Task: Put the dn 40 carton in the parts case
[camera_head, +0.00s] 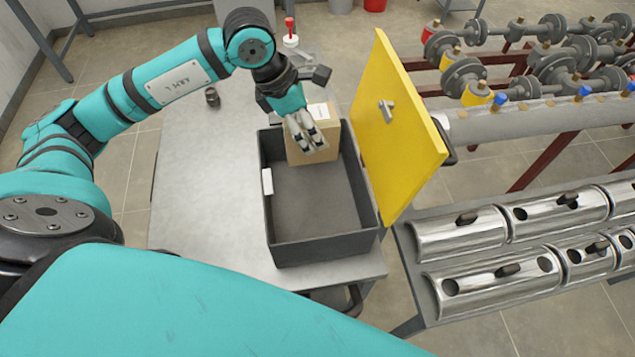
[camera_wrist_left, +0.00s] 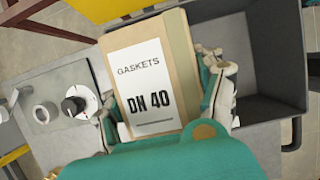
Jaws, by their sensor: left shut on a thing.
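The tan DN 40 carton (camera_head: 318,150) has a white label reading "GASKETS DN 40", clear in the left wrist view (camera_wrist_left: 152,88). My left gripper (camera_head: 306,142) is shut on it, with fingers on its two sides in the left wrist view (camera_wrist_left: 165,112). The parts case (camera_head: 316,246) is a dark grey, open box on the table. The carton shows at the case's far end, overlapping the far wall; its height over the case floor is unclear. The case's visible floor is bare; it also shows in the left wrist view (camera_wrist_left: 262,50). My right gripper is not in view.
A yellow panel (camera_head: 392,125) stands upright along the case's right side. The grey table (camera_head: 205,190) is mostly clear left of the case. A small dark part (camera_head: 212,97) and a red-topped item (camera_head: 290,35) stand near its back. Pipes and metal shells fill the right.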

